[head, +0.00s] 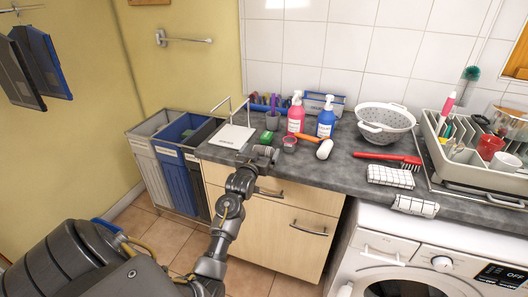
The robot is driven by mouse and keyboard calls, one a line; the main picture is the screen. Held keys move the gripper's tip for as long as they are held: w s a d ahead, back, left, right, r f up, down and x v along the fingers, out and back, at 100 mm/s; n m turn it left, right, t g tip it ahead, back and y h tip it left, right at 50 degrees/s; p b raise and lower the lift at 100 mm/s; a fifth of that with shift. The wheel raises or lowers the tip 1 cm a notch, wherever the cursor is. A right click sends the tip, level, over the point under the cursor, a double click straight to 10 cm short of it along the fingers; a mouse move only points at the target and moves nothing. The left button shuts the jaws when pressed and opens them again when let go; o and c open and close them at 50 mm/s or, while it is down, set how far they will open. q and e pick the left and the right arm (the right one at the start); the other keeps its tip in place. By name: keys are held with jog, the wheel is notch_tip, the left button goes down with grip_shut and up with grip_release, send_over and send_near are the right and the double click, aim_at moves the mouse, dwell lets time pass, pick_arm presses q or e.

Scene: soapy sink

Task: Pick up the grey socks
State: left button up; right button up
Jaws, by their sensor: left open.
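I cannot make out any grey socks in the head view. My left gripper (263,154) is open at the front edge of the dark counter (345,160), close to the white board-like item and a small pink cup (290,144). The gripper is small in the picture, and nothing shows between its fingers. My right gripper is not in view.
Pink (296,117) and blue (326,122) bottles, a white colander (385,122), a red brush (385,157) and checked cloths (390,177) lie on the counter. A dish rack (470,170) stands right, above a washing machine (400,250). Sorting bins (175,140) stand left.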

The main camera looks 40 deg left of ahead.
aim_at(262, 149)
pick_arm(q)
jog(key=shift+w+a+r, duration=0.1)
jog(key=shift+w+a, duration=0.05)
jog(key=shift+w, duration=0.25)
jog(key=shift+f+p+x, duration=0.2)
jog(key=shift+p+x, duration=0.15)
jog(key=shift+x, duration=0.8)
jog(key=shift+f+p+x, duration=0.2)
jog(key=shift+p+x, duration=0.1)
jog(key=shift+x, duration=0.85)
jog(key=shift+c, duration=0.3)
jog(key=c, duration=1)
